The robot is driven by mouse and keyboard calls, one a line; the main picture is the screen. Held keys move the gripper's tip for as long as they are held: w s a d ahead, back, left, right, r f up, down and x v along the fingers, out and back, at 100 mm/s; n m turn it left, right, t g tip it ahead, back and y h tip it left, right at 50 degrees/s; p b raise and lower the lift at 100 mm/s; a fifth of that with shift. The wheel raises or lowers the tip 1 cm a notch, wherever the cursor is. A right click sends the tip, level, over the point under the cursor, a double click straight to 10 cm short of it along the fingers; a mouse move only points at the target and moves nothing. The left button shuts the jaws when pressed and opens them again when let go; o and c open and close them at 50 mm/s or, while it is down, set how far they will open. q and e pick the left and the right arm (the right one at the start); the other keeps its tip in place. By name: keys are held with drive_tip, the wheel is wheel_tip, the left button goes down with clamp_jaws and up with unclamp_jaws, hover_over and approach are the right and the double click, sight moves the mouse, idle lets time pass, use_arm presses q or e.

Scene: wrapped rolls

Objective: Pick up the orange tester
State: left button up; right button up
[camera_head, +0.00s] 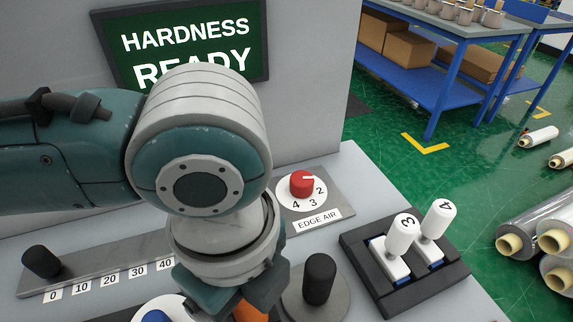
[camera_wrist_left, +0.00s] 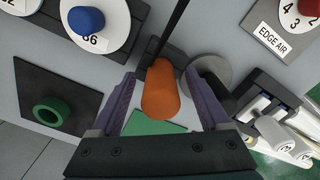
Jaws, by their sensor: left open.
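The orange tester (camera_wrist_left: 160,98) shows in the left wrist view as a rounded orange body at a dark holder, with a black cord or rod running up from it. My left gripper (camera_wrist_left: 160,78) is open, with one purple-grey finger on each side of the tester and gaps between. I cannot tell how far down the fingers reach. In the head view only a small orange part (camera_head: 248,313) shows at the bottom edge, mostly hidden by my left wrist and gripper (camera_head: 232,290). My right gripper is in neither view.
A black knob (camera_head: 319,278) on a round grey base stands close right of the gripper. Beyond are a red dial (camera_head: 302,184) and white-handled levers (camera_head: 402,235). A blue knob (camera_wrist_left: 86,20) and green ring (camera_wrist_left: 50,110) lie left in the wrist view.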

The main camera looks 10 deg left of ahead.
use_arm(q)
clamp_jaws()
idle(0.6)
